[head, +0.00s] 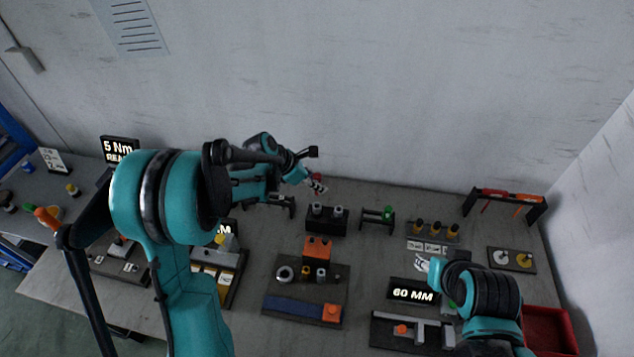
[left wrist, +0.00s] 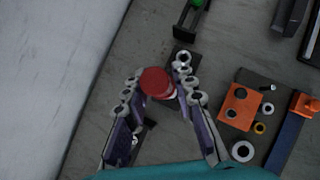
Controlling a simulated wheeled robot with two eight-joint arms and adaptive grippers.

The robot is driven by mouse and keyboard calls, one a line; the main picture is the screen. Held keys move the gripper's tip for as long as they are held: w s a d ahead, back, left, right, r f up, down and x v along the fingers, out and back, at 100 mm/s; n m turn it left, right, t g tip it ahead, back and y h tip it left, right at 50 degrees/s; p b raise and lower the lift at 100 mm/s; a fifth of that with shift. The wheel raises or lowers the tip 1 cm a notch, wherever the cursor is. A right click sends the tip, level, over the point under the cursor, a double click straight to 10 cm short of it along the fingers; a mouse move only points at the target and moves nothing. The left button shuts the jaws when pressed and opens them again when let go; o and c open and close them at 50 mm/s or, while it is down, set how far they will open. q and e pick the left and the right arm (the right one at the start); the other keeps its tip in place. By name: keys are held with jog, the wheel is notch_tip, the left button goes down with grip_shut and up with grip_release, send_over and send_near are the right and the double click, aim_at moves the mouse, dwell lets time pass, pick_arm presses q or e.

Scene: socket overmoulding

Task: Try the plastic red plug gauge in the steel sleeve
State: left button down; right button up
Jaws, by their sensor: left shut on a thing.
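The red plug gauge (head: 316,177) is in my left gripper (head: 317,185), above the back of the table. In the left wrist view its round red end (left wrist: 156,82) shows between the fingers of the left gripper (left wrist: 160,80). Two grey metal-topped cylinders (head: 317,208) stand in a black block (head: 326,226), just below the left gripper in the head view; I cannot tell which is the steel sleeve. The gauge appears apart from them. My right gripper (head: 421,263) is above the table near the 60 MM display; its finger opening is unclear.
A black stand with a green piece (head: 388,213) is right of the block. A dark board holds an orange block (head: 317,248) and a metal ring (head: 285,274). The 60 MM display (head: 413,293), a red bin (head: 548,330) and a black rack (head: 507,198) are at right.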

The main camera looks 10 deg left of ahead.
aim_at(317, 194)
pick_arm(q)
jog(key=shift+f+b, duration=2.25)
jog(key=shift+f, duration=0.5)
jog(key=shift+b, duration=0.35)
jog(key=shift+f+b, duration=1.6)
jog(key=shift+f, duration=0.2)
dwell(1.2)
jog(key=shift+r, duration=0.25)
dwell(0.7)
jog(key=shift+r+p, duration=1.2)
jog(key=shift+r, duration=0.4)
